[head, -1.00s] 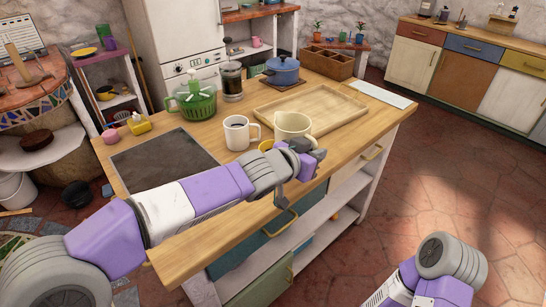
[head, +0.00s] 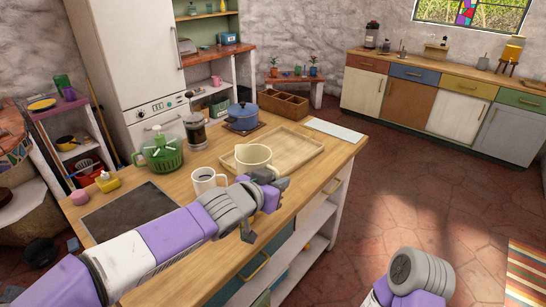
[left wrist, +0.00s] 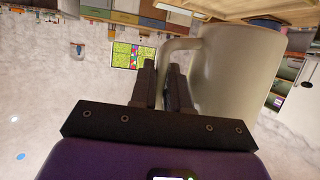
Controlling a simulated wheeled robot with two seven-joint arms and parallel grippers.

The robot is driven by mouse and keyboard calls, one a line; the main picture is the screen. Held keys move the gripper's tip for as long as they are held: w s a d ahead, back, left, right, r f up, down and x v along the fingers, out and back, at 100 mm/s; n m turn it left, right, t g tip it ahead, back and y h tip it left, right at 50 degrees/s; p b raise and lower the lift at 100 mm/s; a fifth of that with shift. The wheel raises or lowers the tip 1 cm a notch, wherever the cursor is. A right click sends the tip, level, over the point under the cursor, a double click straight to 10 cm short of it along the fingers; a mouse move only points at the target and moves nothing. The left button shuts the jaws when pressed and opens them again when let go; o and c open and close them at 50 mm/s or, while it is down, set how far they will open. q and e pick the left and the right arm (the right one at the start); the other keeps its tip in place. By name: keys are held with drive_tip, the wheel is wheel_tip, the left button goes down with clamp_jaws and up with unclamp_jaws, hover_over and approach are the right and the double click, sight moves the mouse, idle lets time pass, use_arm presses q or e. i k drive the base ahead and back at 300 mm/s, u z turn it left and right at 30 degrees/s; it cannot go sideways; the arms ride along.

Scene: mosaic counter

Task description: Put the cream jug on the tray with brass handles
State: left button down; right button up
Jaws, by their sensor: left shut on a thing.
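The cream jug (head: 254,160) is upright in the head view, in front of the near left part of the wooden tray (head: 312,150). My left gripper (head: 272,178) is shut on the jug's handle. In the left wrist view the gripper fingers (left wrist: 161,80) close on the handle, with the jug (left wrist: 238,62) filling the right side. The jug appears held up; how high it is above the tray or counter I cannot tell. Brass handles on the tray are not clear to me. My right gripper is out of view.
A white mug (head: 205,182) stands left of the jug on the counter (head: 290,195). Behind are a green spinner (head: 162,155), a French press (head: 195,130) and a blue pot (head: 243,117). A dark slab (head: 128,212) lies at left. The tray's visible surface is bare.

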sight(291, 148)
drive_tip(key=u, duration=0.2)
drive_tip(key=k, duration=0.3)
drive_tip(key=z, duration=1.5)
drive_tip(key=i, duration=1.45)
drive_tip(key=u, duration=0.45)
drive_tip(key=i, duration=1)
drive_tip(key=u, duration=1.2)
drive_tip(key=i, duration=0.2)
drive_tip(key=u, duration=0.15)
